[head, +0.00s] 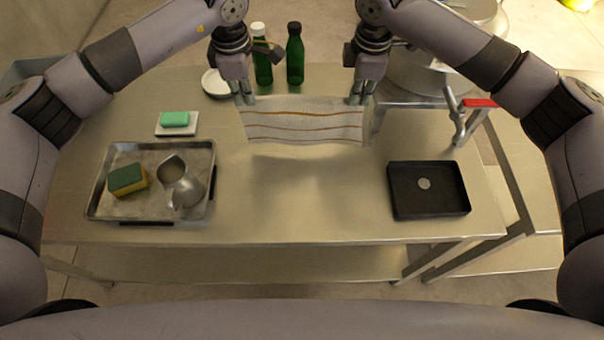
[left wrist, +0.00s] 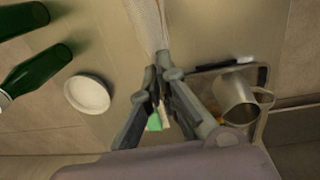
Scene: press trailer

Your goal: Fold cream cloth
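The cream cloth (head: 304,122) has brown stripes and hangs stretched between my two grippers above the metal table in the head view. Its lower edge seems to hang clear of the table, with a soft shadow beneath. My left gripper (head: 246,100) is shut on the cloth's upper left corner. My right gripper (head: 360,100) is shut on its upper right corner. In the left wrist view the cloth (left wrist: 148,22) runs up from between the fingers of my left gripper (left wrist: 158,75).
A tray (head: 100,205) on the left holds a sponge (head: 127,180) and a metal jug (head: 180,183). Green soap (head: 174,119), a white plate (head: 214,84) and green bottles (head: 294,55) stand farther back. A black tray (head: 428,208) is at right. The table's middle (head: 300,205) is clear.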

